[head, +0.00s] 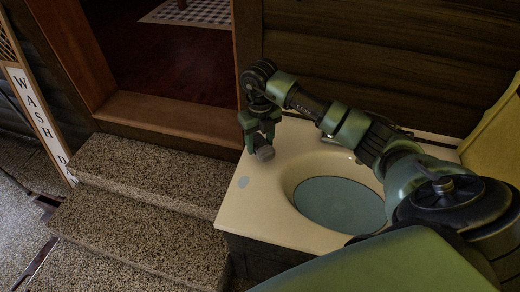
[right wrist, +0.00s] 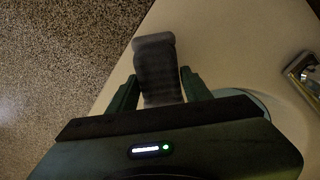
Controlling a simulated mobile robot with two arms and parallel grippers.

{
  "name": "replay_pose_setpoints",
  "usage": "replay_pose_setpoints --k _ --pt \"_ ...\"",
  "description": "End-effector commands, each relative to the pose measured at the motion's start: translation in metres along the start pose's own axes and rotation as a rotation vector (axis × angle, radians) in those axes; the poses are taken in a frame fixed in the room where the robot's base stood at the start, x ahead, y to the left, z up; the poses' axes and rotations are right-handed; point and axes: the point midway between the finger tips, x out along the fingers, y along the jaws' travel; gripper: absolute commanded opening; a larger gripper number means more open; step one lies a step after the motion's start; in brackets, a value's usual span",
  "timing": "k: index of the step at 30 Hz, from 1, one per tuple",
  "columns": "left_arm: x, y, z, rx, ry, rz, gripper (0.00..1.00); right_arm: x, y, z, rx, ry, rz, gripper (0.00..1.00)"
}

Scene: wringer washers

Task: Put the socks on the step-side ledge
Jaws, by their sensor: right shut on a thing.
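My right gripper (head: 262,140) is shut on a dark grey sock (head: 265,154). It points down over the cream ledge (head: 232,207) on the step side of the basin. In the right wrist view the sock (right wrist: 157,68) sits between the two fingers (right wrist: 160,88), its rounded end sticking out past them. The cream surface lies behind it. I cannot tell whether the sock touches the ledge. No second sock can be made out. My left gripper is not in view.
The round basin (head: 340,203) with a blue-grey bottom is right of the ledge. Speckled stone steps (head: 150,215) drop away at the left, below an open doorway. A metal fitting (right wrist: 302,70) shows in the right wrist view.

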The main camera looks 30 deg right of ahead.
Motion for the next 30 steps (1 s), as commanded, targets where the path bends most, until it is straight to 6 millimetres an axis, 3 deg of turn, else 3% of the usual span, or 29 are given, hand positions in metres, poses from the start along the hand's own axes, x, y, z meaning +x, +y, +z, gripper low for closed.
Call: replay_pose_setpoints --k 8,19,20,22,30 --pt "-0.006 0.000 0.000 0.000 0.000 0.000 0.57 0.037 0.001 -0.001 0.000 0.002 0.001 0.00" --pt "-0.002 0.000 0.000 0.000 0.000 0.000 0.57 0.043 0.000 0.000 -0.001 0.000 0.000 0.00" --pt "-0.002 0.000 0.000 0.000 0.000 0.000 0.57 0.043 0.000 -0.001 -0.001 0.001 0.000 0.52" --pt "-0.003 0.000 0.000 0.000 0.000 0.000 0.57 0.042 0.000 -0.001 -0.001 0.001 0.000 0.71" --pt "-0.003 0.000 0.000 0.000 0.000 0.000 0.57 0.042 0.000 -0.001 -0.001 0.002 0.000 0.71"
